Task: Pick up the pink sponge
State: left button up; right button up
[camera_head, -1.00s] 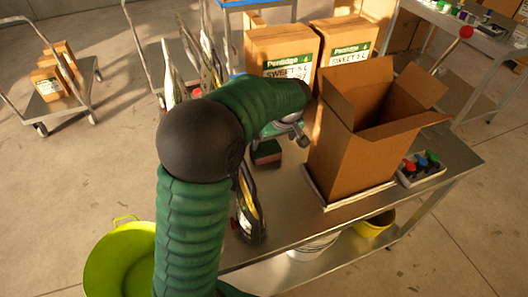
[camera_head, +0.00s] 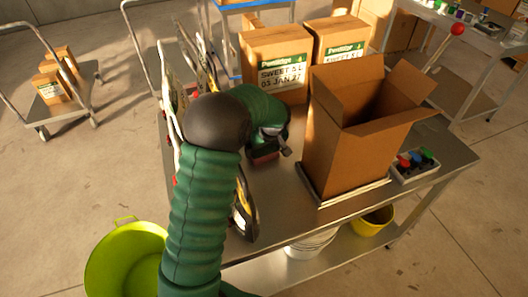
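The sponge (camera_head: 264,157) lies on the metal table left of the open cardboard box. A reddish-pink side shows, and its top is mostly hidden beneath my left gripper. My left gripper (camera_head: 272,148) is right over the sponge at the end of my green-sleeved arm. A grey finger part shows at its right side. The hand hides the rest of the fingers, so I cannot tell whether they are open or touch the sponge. My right gripper is not in view.
The open cardboard box (camera_head: 344,145) stands on a tray right of the sponge. Closed cartons (camera_head: 274,62) stand behind. Upright tools (camera_head: 172,100) line the left edge. Bare table (camera_head: 283,205) lies in front.

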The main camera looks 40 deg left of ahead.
pick_arm(q)
jog(key=shift+s+a+f, duration=0.2)
jog(key=shift+a+f, duration=0.05)
jog(key=shift+a, duration=0.5)
jog(key=c, duration=0.6)
jog(key=shift+o, duration=0.2)
jog(key=shift+w+d+r, duration=0.1)
jog(key=shift+r, duration=0.3)
notch_tip(320, 180, up, 9)
jog(key=shift+f+p, duration=0.2)
jog(key=shift+p, duration=0.1)
jog(key=shift+r, duration=0.3)
jog(key=shift+w, duration=0.1)
